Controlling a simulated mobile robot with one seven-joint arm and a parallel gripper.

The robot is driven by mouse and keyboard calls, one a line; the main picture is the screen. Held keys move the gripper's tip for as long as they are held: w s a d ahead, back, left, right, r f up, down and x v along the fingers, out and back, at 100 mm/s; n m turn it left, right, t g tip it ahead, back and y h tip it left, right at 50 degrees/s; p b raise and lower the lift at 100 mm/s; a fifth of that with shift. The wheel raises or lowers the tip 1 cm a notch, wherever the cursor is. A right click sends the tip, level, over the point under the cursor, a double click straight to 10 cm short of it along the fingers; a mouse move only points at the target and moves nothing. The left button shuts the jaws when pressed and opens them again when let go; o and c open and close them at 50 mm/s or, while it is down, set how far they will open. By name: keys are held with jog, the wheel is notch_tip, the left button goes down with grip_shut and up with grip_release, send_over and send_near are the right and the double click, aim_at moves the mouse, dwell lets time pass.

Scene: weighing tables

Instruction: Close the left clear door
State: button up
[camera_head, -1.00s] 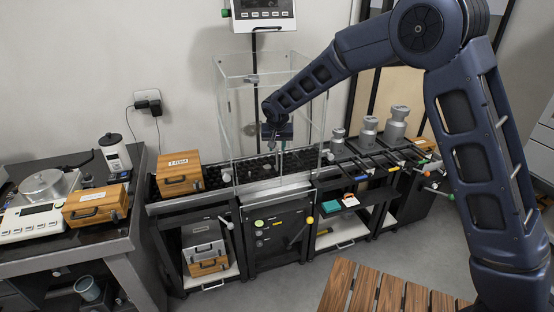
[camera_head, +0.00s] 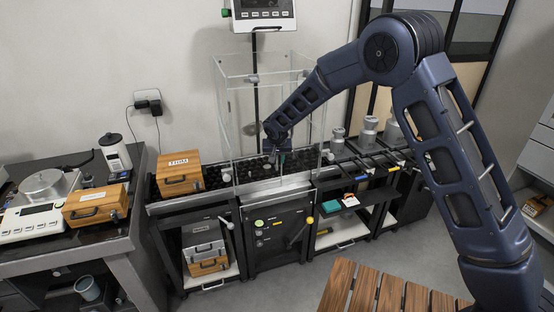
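The clear glass enclosure (camera_head: 245,110) stands on the black conveyor-like table in the middle. Its clear panes have faint edges, so I cannot tell which pane is the left door or how far it stands open. A small grey handle (camera_head: 251,78) shows near the top left of the front. My gripper (camera_head: 273,158) points down at the enclosure, low over the table surface, and overlaps its panes in the picture. I cannot tell whether it is inside or in front of the glass. The fingers are small and dark, and their opening is unclear.
A wooden box (camera_head: 178,172) sits just left of the enclosure. Grey weights (camera_head: 367,131) stand to its right. A display (camera_head: 263,12) hangs above. A scale (camera_head: 38,210) and another wooden box (camera_head: 96,204) are on the left table. A slatted wooden surface (camera_head: 378,295) is in front.

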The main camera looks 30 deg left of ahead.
grip_shut()
jog(key=shift+w+a+r, duration=0.1)
jog(key=shift+w+a, duration=0.2)
jog(key=shift+w, duration=0.25)
jog(key=shift+w+a, duration=0.3)
jog(key=shift+w, duration=0.2)
jog(key=shift+o, duration=0.6)
grip_release()
jog(key=v, duration=1)
jog(key=shift+s+r, duration=0.2)
jog(key=shift+r, duration=0.15)
jog(key=shift+w+d, duration=0.1)
jog(key=shift+d, duration=0.05)
